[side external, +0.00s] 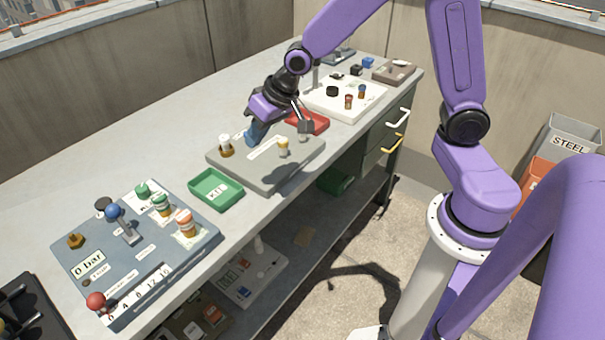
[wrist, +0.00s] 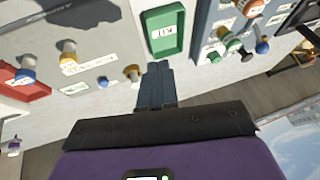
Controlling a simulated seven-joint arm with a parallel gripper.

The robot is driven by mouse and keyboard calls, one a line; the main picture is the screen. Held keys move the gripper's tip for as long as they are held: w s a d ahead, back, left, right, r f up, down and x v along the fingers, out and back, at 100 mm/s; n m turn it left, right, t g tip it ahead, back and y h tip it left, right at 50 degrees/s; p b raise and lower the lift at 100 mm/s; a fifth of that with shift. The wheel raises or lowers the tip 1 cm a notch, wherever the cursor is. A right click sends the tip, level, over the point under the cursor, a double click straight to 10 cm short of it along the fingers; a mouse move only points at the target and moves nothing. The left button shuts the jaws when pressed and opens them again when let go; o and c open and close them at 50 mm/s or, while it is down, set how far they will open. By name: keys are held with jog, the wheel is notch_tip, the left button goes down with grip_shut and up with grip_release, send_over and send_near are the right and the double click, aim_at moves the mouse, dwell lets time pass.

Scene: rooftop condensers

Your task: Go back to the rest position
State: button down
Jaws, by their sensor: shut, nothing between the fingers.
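My gripper (side external: 255,137) is above the grey board (side external: 236,172) in the middle of the workbench. Its blue-grey fingers are together with nothing between them; they also show in the wrist view (wrist: 159,68), pointing toward the green tray. The grey board carries a white-and-brown fitting (side external: 225,146) and a white-and-yellow fitting (side external: 284,147). In the side view the fingers come down between these two; whether they touch the board is hard to tell.
A green tray (side external: 231,203) sits left of the grey board, and a red tray (side external: 316,125) behind it. A blue-grey panel (side external: 75,265) with levers and knobs lies at the near left. A white board (side external: 370,111) is at the far end.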

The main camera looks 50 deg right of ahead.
jog(key=s+d+r+n+g+h, duration=0.1)
jog(key=s+n, duration=0.5)
jog(key=s, duration=0.8)
jog(key=s+d+r+n+g+h, duration=0.1)
jog(key=s+n, duration=0.5)
jog(key=s, duration=0.8)
jog(key=d+r+g, duration=0.1)
jog(key=d+g, duration=0.1)
jog(key=shift+d+r+g, duration=0.2)
jog(key=shift+r+g, duration=0.1)
